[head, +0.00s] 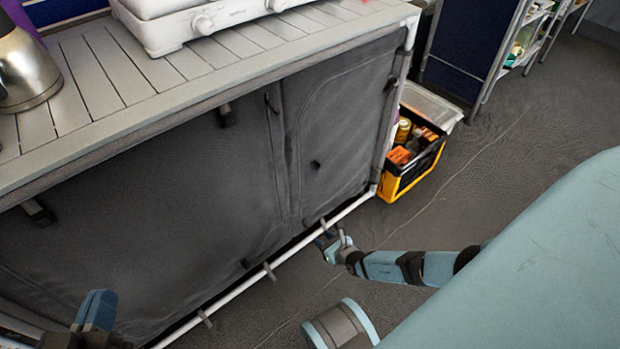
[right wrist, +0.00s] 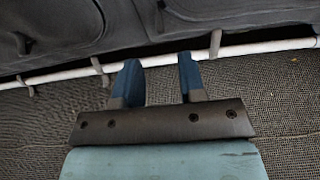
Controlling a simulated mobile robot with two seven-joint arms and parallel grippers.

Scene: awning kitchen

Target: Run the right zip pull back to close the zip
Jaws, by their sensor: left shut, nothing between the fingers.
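The grey fabric cabinet front (head: 180,190) has a zipped panel (head: 340,120) at its right, outlined by a curved seam. A small dark tab (head: 316,164) hangs on that panel; I cannot tell if it is the right zip pull. Another thin dark tab (head: 270,103) is by the seam's upper left. My right gripper (head: 326,238) is low at the cabinet's bottom rail, below the panel. In the right wrist view its two blue fingers (right wrist: 155,82) are apart with nothing between them. My left gripper (head: 97,309) is at the lower left, shut and empty, in front of the fabric.
A white bottom rail (head: 240,288) with several grey clips runs along the cabinet's foot. A black and yellow crate (head: 399,180) of goods stands at its right end. The slatted top (head: 120,75) carries a white stove (head: 190,20) and a metal kettle (head: 25,70). Floor at right is open.

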